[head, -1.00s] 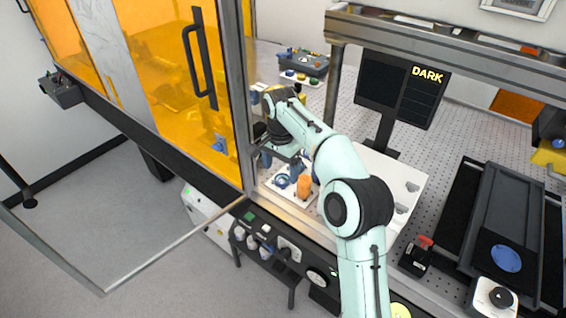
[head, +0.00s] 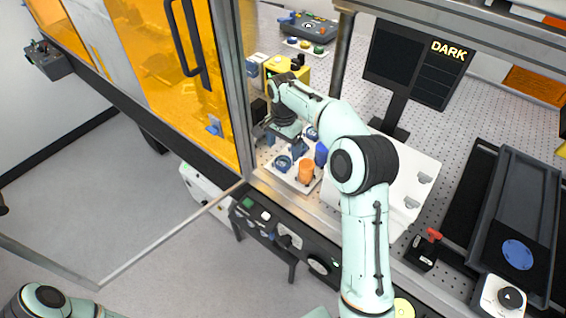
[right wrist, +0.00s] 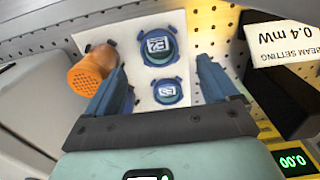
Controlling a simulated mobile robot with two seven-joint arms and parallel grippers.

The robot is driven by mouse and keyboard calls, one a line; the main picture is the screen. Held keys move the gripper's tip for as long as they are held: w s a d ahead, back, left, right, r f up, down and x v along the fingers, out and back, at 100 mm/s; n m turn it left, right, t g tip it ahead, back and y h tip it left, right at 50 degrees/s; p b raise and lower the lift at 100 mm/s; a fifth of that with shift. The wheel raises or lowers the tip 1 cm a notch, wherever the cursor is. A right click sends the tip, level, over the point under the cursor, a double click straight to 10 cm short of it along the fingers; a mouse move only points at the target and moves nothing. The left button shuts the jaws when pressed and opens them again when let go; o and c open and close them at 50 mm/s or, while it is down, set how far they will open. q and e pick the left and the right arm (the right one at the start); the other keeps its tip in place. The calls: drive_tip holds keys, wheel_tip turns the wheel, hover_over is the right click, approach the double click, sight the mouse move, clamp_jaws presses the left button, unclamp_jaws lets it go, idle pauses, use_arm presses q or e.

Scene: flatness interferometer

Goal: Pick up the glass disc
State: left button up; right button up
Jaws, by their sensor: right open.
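Two round discs with pale markings sit in blue ring-shaped holders on a white plate (right wrist: 143,78). In the right wrist view one disc (right wrist: 158,46) is farther from my gripper and the other disc (right wrist: 167,92) is nearer; I cannot tell which is the task's glass disc. In the head view, one blue ring (head: 283,163) lies near the plate's front. My right gripper (right wrist: 160,72) is open and empty above the plate, its blue fingers on either side of the discs. It also shows in the head view (head: 285,143). My left gripper is out of view.
An orange perforated cylinder (right wrist: 90,72) stands left of the discs, close to a finger. A blue cylinder (head: 321,154) stands behind it. A dark block with a beam-setting label (right wrist: 283,46) is at right. The orange-windowed door (head: 150,70) and its frame are left of my arm.

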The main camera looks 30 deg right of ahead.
sight(283, 161)
drive_tip(key=shift+s+a+f, duration=0.1)
drive_tip(key=shift+f, duration=2.65)
drive_tip(key=c, duration=1.2)
drive_tip(key=shift+o, duration=0.2)
drive_tip(key=shift+r, duration=0.1)
